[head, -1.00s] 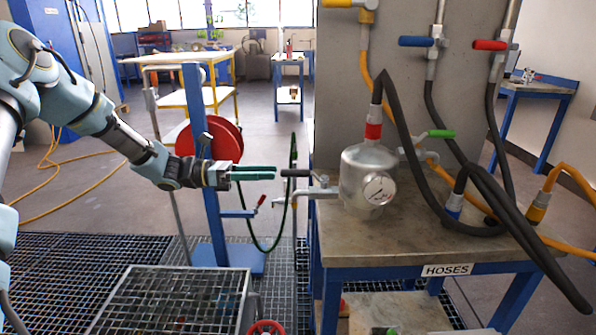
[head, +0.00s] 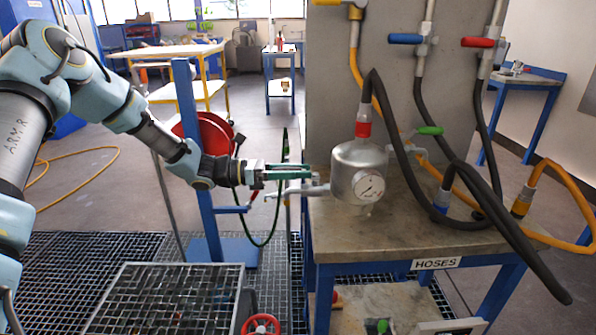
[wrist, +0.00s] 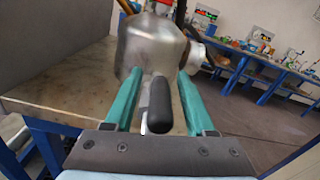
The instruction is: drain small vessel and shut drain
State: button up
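The small vessel (head: 345,160) is a silver metal pot with a round dial gauge (head: 369,186), standing on the bench. Its metal drain pipe (head: 312,190) sticks out left past the bench edge. My gripper (head: 308,172) is at this drain, with its teal fingers level and pointing right toward the vessel. In the wrist view the fingers (wrist: 160,80) are open, one on each side of the black drain handle (wrist: 160,106), with gaps visible. The vessel (wrist: 150,45) is straight ahead there. In the head view the fingers mostly hide the handle.
A black hose (head: 395,130) with a red collar (head: 363,130) joins the vessel's top. A green-handled valve (head: 430,131) is behind it. More hoses hang from the grey panel (head: 335,75). A blue post (head: 195,160) with a red reel (head: 205,135) stands near my arm.

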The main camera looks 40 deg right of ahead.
grip_shut()
dwell(1.3)
